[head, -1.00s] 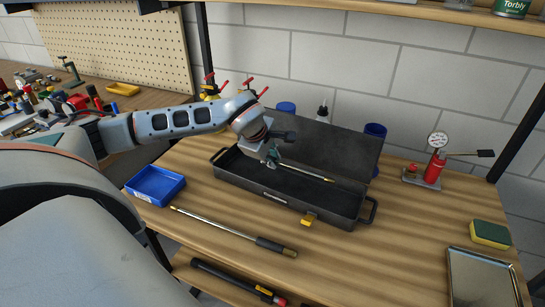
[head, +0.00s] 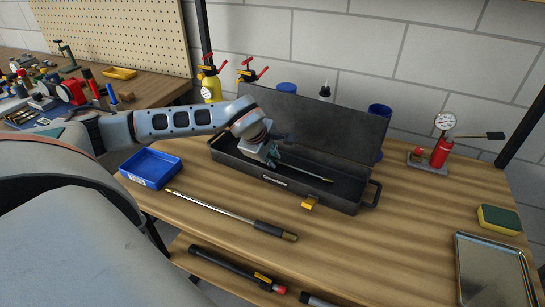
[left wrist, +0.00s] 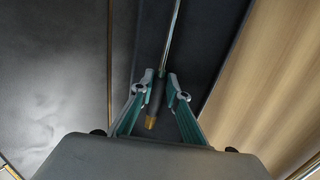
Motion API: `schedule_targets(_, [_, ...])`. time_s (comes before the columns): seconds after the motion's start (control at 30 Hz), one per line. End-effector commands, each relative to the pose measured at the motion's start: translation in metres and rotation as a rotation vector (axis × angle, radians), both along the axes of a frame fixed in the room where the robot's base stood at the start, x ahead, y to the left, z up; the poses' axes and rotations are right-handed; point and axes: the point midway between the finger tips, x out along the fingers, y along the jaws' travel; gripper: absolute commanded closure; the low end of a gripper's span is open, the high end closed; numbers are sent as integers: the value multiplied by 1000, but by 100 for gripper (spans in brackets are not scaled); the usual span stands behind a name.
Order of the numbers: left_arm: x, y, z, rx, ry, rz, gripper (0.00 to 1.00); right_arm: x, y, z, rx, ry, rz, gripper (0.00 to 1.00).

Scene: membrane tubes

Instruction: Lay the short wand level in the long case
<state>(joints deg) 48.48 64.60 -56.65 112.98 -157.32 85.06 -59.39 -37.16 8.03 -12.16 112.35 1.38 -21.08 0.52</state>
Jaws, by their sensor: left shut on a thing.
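The long case (head: 365,196) is black and stands open on the bench, its lid raised at the back. My left gripper (head: 273,158) reaches into it from above and is shut on the short wand (head: 308,172). The wand's thin metal rod runs right from the fingers, roughly along the case, to a brass tip inside the case outline. In the left wrist view, the wand's dark grip and brass end (left wrist: 151,122) lie between the fingertips (left wrist: 160,82). I cannot tell whether the wand touches the case floor. My right gripper is not in view.
A longer wand (head: 225,213) lies on the bench in front of the case. A blue tray (head: 150,170) is at left; a red pump with gauge (head: 440,150), a sponge (head: 499,219) and a metal tray (head: 490,275) are at right. Bench space right of the case is clear.

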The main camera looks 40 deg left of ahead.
Motion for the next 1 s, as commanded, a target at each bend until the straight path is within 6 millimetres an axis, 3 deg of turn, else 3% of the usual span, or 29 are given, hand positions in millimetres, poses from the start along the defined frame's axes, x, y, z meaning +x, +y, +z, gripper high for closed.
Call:
schedule_targets(0.13, [0,0,1,0,-2,0,100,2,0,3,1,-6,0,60])
schedule_targets(0.17, [0,0,1,0,-2,0,77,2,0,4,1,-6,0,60])
schedule_targets(0.2, [0,0,1,0,-2,0,67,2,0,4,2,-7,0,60])
schedule_targets(0.23, [0,0,1,0,-2,0,65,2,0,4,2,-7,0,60])
schedule_targets(0.67, [-3,0,5,1,1,0,65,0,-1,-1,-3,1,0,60])
schedule_targets(1.0, [-32,-4,60,1,-6,-1,65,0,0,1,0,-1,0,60])
